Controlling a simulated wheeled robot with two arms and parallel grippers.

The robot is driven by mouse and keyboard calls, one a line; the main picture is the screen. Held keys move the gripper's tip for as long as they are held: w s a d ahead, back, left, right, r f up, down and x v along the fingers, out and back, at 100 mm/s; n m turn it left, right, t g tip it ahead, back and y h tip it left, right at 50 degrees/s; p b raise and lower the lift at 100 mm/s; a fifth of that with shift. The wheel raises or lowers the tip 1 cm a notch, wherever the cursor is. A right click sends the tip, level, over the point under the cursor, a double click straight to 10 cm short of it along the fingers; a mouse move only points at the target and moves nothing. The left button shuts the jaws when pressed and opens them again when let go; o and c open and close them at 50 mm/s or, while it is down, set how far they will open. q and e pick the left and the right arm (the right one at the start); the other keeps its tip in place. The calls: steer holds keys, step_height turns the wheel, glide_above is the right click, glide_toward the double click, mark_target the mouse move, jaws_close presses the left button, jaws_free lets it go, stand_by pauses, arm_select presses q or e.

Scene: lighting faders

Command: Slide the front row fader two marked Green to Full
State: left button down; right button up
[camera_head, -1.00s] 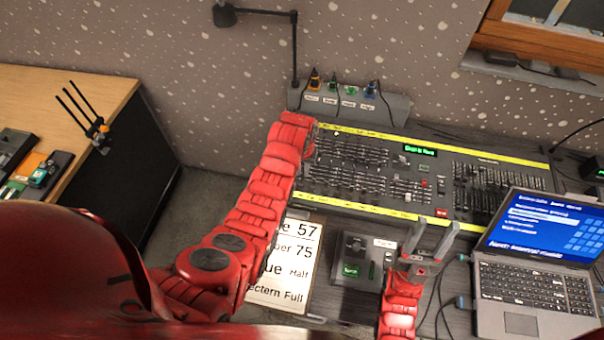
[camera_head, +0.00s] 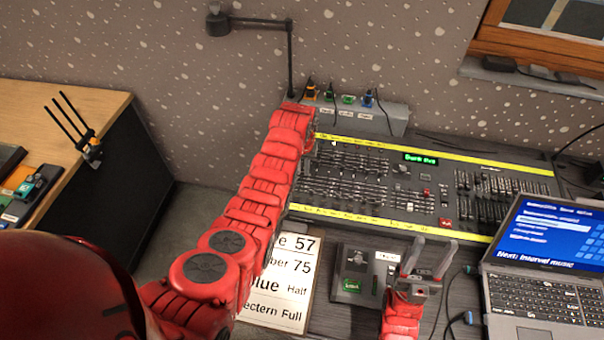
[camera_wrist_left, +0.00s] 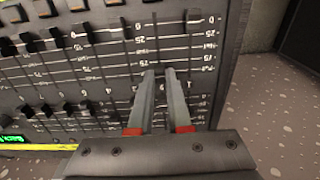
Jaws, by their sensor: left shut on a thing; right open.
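The lighting desk (camera_head: 375,180) has rows of sliding faders between yellow label strips. My left arm reaches over its left end and hides the left gripper's fingers in the head view. In the left wrist view, my left gripper (camera_wrist_left: 160,73) has its fingers close together over the scaled fader slots, shut on a small fader cap that the fingertips hide. I cannot read which label belongs to that fader. Other dark fader caps (camera_wrist_left: 78,38) stand in rows to the left of the fingers. My right gripper (camera_head: 432,245) is open and empty, in front of the desk's yellow front strip.
A cue sheet (camera_head: 290,280) and a small control box (camera_head: 357,275) lie in front of the desk. A laptop (camera_head: 545,255) stands at the right. A lamp (camera_head: 290,60) and a socket box (camera_head: 393,118) with coloured plugs are behind the desk.

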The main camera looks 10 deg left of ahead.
arm_select(q)
steer(key=shift+w, duration=0.1)
steer(key=c, duration=1.1)
jaws_free()
steer(key=shift+r+p, duration=0.65)
steer(key=shift+r, duration=0.6)
